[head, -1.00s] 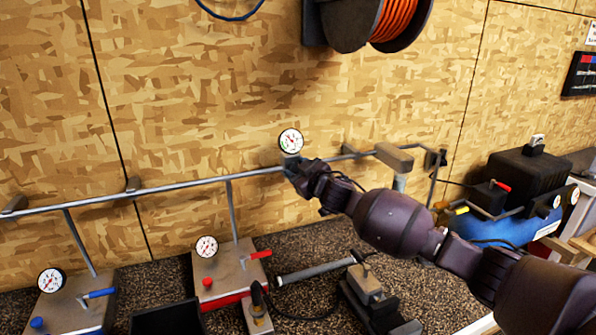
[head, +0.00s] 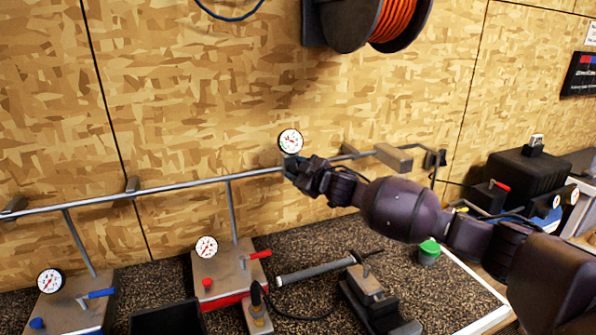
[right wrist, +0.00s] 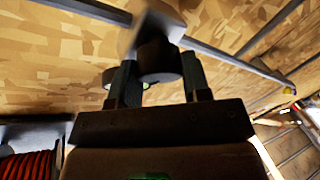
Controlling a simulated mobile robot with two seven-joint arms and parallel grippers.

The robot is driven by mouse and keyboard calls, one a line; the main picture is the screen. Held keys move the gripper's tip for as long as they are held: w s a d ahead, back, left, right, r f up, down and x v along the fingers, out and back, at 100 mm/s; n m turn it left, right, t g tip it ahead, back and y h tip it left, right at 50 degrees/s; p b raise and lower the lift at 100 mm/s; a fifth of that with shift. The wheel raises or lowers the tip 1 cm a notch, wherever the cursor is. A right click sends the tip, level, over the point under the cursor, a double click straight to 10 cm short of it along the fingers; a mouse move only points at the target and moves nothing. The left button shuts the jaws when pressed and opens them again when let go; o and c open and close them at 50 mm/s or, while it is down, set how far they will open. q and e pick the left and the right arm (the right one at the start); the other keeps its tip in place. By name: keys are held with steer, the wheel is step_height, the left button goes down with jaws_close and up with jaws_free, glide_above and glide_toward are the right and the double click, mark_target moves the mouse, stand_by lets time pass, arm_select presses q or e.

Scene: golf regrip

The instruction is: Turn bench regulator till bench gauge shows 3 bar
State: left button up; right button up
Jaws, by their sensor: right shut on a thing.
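My left gripper is not in view.
A metal pipe (head: 180,186) runs along the wall. Two stands with gauges, a red-handled one (head: 222,270) and a blue-handled one (head: 70,305), stand at lower left. A green-topped object (head: 428,250) stands under my right arm. An orange hose reel (head: 395,20) hangs above.

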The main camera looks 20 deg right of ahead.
steer(key=o, duration=0.9)
steer(key=shift+m, duration=0.3)
